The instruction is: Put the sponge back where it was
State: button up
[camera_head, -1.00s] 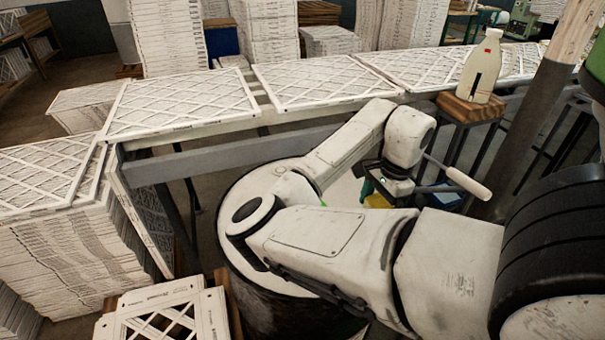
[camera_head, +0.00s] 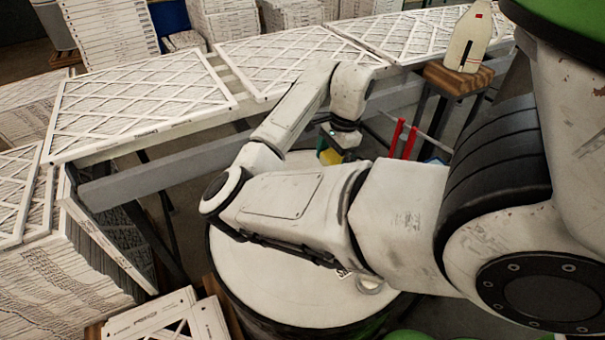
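A small yellow and green piece (camera_head: 329,152), likely the sponge, shows beside the end of my arm, above the far part of the round white drum top. My gripper (camera_head: 343,140) is at the end of the bent arm, right next to that piece. Its fingers are mostly hidden by my own forearm, so I cannot tell whether it holds the piece or only hovers near it. The round white drum top (camera_head: 275,285) lies beneath my arm, and my arm covers much of it.
Lattice-faced filter panels (camera_head: 140,100) lie along a long rack behind. A wooden stool (camera_head: 460,78) bears a pale bottle-shaped object (camera_head: 467,40). Red handles (camera_head: 396,138) stand right of my gripper. Stacked filters (camera_head: 80,250) crowd the left.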

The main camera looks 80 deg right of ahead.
jog(key=w+d+f, duration=0.1)
jog(key=w+f, duration=0.1)
jog(key=w+d+f, duration=0.2)
jog(key=w+f, duration=0.1)
jog(key=w+d+f, duration=0.2)
jog(key=shift+w+f+p, duration=0.25)
jog(key=shift+w+p, duration=0.05)
jog(key=shift+w, duration=0.1)
jog(key=shift+w+d+f, duration=0.1)
jog(key=shift+w+f, duration=0.05)
jog(key=shift+f, duration=1.65)
jog(key=shift+f, duration=0.25)
jog(key=o, duration=1)
jog(key=shift+o, duration=0.2)
notch_tip(320, 180, up, 12)
jog(key=s+d+b, duration=0.1)
jog(key=shift+s+r, duration=0.2)
jog(key=shift+s, duration=0.1)
